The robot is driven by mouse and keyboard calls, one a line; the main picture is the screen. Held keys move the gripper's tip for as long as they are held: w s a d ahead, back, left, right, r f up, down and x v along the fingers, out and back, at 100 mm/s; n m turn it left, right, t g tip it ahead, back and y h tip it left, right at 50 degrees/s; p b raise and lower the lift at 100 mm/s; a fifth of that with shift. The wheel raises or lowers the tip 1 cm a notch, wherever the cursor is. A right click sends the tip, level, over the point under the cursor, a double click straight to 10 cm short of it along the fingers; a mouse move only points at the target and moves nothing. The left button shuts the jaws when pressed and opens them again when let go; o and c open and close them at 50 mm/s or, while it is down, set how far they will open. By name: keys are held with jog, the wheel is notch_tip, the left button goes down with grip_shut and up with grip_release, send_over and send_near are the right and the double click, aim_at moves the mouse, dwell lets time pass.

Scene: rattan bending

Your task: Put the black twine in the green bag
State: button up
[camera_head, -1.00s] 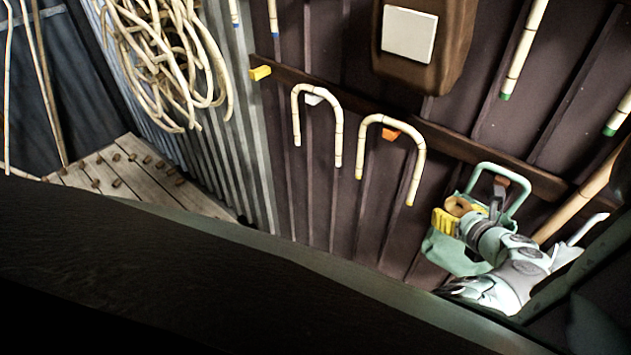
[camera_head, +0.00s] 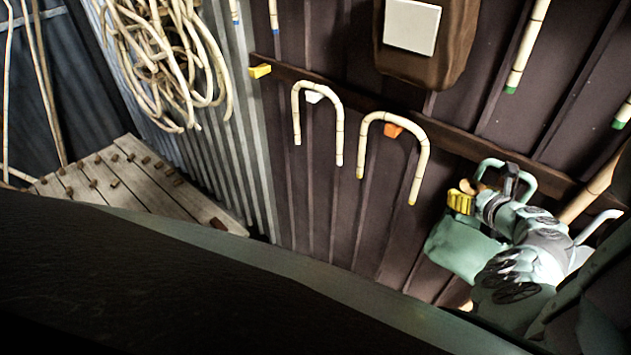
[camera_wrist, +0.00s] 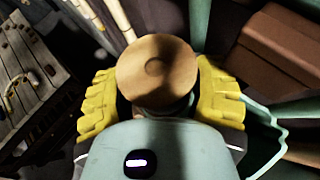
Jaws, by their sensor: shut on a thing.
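The green bag (camera_head: 462,252) hangs on the dark wall at the right of the head view, its loop handle (camera_head: 522,180) standing above it. My gripper (camera_head: 470,198), with yellow finger pads, is in front of the bag's upper part, near the handle. In the wrist view my gripper (camera_wrist: 160,97) is shut on a spool with a round wooden end (camera_wrist: 156,64). A dark band below that end seems to be the black twine (camera_wrist: 160,108), mostly hidden.
A wooden rail with yellow (camera_head: 260,71), white and orange (camera_head: 393,130) pegs crosses the wall. Bent rattan canes (camera_head: 397,120) hang there. A coil of rattan (camera_head: 165,60) hangs left, above a pegged wooden bench (camera_head: 95,185). A reddish-brown block (camera_wrist: 280,50) is right of the spool.

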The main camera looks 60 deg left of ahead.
jog(key=o, duration=1.3)
jog(key=shift+d, duration=0.1)
jog(key=v, duration=1.1)
jog(key=shift+s+d+r, duration=0.15)
jog(key=shift+d+r, duration=0.05)
jog(key=shift+d, duration=0.1)
